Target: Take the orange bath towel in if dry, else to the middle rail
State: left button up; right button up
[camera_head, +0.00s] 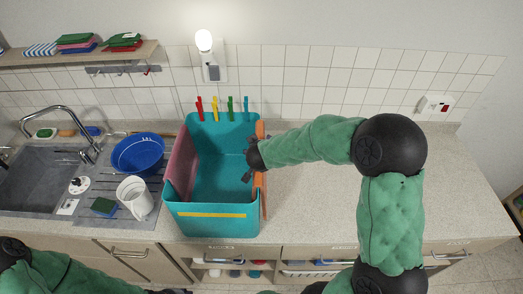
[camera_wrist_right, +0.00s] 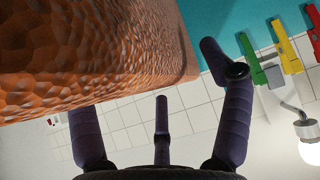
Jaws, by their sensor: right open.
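The orange bath towel (camera_head: 261,131) hangs over the right wall of a teal basket (camera_head: 217,222) on the counter. My right gripper (camera_head: 250,164) is at that wall, its fingers over the basket's inside next to the towel. In the right wrist view the towel (camera_wrist_right: 90,50) fills the upper left, close to the fingers, and overlaps one of them. My right gripper (camera_wrist_right: 165,105) is open there, its fingers spread; I cannot tell whether one touches the towel. Whether the towel is dry does not show.
A pink cloth (camera_head: 182,162) hangs over the basket's left wall. Red, yellow, green and blue pegs (camera_head: 214,108) stand along its back rim. A blue bowl (camera_head: 138,153), a white mug (camera_head: 134,198) and the sink (camera_head: 40,175) are left. The counter (camera_head: 315,205) is clear right of the basket.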

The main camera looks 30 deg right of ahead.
jog(key=v, duration=1.2)
jog(key=shift+d, duration=0.1)
jog(key=shift+w, duration=0.1)
